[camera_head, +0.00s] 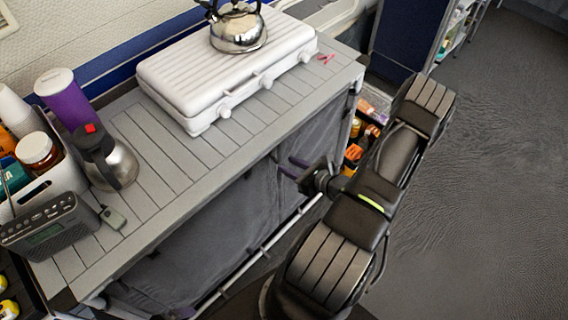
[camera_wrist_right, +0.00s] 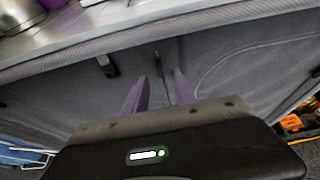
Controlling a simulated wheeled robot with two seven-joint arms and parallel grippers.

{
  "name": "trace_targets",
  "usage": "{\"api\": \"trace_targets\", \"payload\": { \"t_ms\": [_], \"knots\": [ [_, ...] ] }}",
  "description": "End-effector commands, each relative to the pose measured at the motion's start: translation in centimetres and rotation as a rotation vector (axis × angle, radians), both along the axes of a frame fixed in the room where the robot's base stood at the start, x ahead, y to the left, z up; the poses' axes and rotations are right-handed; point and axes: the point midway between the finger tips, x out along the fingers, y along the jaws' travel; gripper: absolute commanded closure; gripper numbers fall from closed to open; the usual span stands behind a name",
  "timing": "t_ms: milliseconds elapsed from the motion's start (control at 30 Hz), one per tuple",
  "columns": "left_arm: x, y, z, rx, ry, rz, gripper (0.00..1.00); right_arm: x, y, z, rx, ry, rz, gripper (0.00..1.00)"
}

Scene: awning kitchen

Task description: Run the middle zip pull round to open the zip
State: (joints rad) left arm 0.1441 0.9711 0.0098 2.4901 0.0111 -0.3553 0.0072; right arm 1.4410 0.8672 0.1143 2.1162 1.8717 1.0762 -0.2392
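My right gripper (camera_head: 292,168) reaches in from the right to the grey fabric front (camera_head: 215,215) of the kitchen unit. Its two purple fingers are apart, and they also show in the right wrist view (camera_wrist_right: 161,75). A small dark tab (camera_wrist_right: 157,62), which looks like the middle zip pull, hangs on the fabric just beyond and between the fingertips. Whether the fingers touch it I cannot tell. A curved seam runs on the fabric to its right. In the head view the gripper's wrist and the viewing angle hide the tab.
Another dark strap (camera_wrist_right: 107,66) hangs left of the tab. The slatted worktop (camera_head: 165,195) overhangs the fabric, carrying a white stove (camera_head: 190,75), a kettle (camera_head: 238,30) and a jug (camera_head: 108,160). A metal rail (camera_head: 255,255) runs low along the front. Floor at right is clear.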

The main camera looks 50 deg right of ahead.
Motion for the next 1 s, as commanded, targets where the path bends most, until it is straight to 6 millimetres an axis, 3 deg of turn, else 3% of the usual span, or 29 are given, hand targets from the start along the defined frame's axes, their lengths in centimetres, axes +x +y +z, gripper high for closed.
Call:
{"api": "trace_targets", "payload": {
  "t_ms": [100, 300, 1000],
  "knots": [
    [0.1, 0.0, -0.5, -0.001, -0.001, -0.001, 0.00, -1.9, -0.1, 0.6, -0.002, 0.002, -0.002, 0.68],
    [0.1, 0.0, -0.7, -0.002, -0.004, -0.001, 0.00, -3.6, 0.0, 1.4, 0.001, 0.000, -0.001, 0.68],
    [0.1, 0.0, -0.7, -0.003, -0.003, -0.001, 0.00, -3.9, 0.2, 1.1, 0.010, 0.018, -0.001, 0.68]
  ]
}}
